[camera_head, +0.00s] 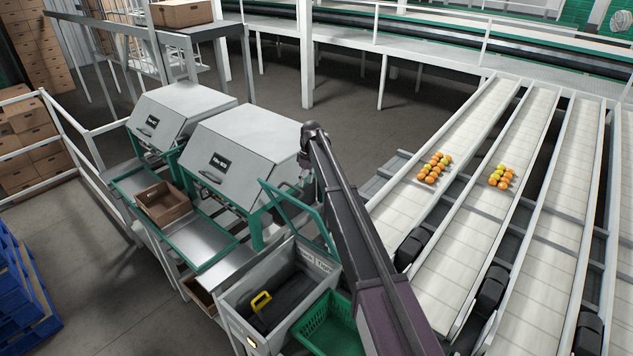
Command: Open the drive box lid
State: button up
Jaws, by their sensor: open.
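Two grey metal housings with sloped lids stand left of centre, the nearer one (245,150) and the farther one (180,112). Each lid is down, with a dark handle and a dark label plate on its front; I cannot read the labels for certain. No box is clearly marked as the drive box. My gripper (302,186) is small in this view, at the right edge of the nearer housing, partly hidden by my arm. It is open, and I see nothing in it. I cannot tell whether it touches the housing.
Below my arm are a grey bin (238,309) holding a dark object with a yellow handle, and a green crate (330,332). A green-framed panel (290,209) stands beside my arm. Conveyor lanes with fruit (434,168) lie right.

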jog(key=shift+a+f, duration=0.1)
jog(key=c, duration=0.3)
jog(key=shift+s, duration=0.35)
grip_shut()
jog(key=s+d+f+m+b, duration=0.3)
jog(key=s+d+f+b, duration=0.2)
jog(key=s+d, duration=0.5)
jog(key=s+d+f+m+t+b, duration=0.1)
jog(key=s+d+f+m+b, duration=0.3)
jog(key=s+d, duration=0.5)
jog(key=s+d+f+m+h+b, duration=0.1)
jog(key=s+d+f+m+b, duration=0.3)
jog(key=s, duration=1.7)
jog(key=d+f+b, duration=0.4)
jog(key=d, duration=0.2)
jog(key=shift+s+d+f+t, duration=0.2)
jog(key=shift+s+d+t, duration=0.15)
jog(key=shift+s+t, duration=0.05)
